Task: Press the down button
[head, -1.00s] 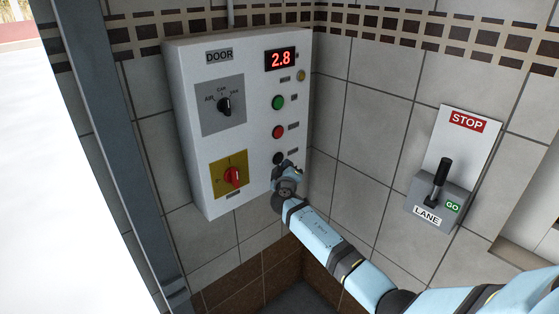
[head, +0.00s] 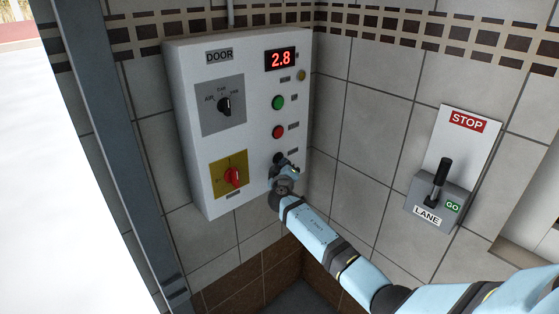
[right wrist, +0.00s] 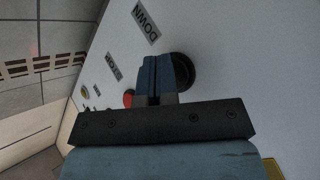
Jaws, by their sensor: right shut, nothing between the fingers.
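The down button (head: 278,158) is the round black one, lowest in the column on the white door panel (head: 205,150). In the right wrist view the black button (right wrist: 184,71) stands out from the panel near the DOWN label (right wrist: 145,21). My right gripper (head: 290,168) is at the button's lower right in the head view. In the right wrist view its fingertips (right wrist: 156,64) are together, empty, and overlap one side of the button. I cannot tell whether they touch it. My left gripper is not in view.
Above the black button are a red button (head: 278,132) and a green button (head: 278,102). The display (head: 280,59) reads 2.8. A red rotary switch (head: 233,177) is to the left. A lane lever (head: 441,175) is on the right wall.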

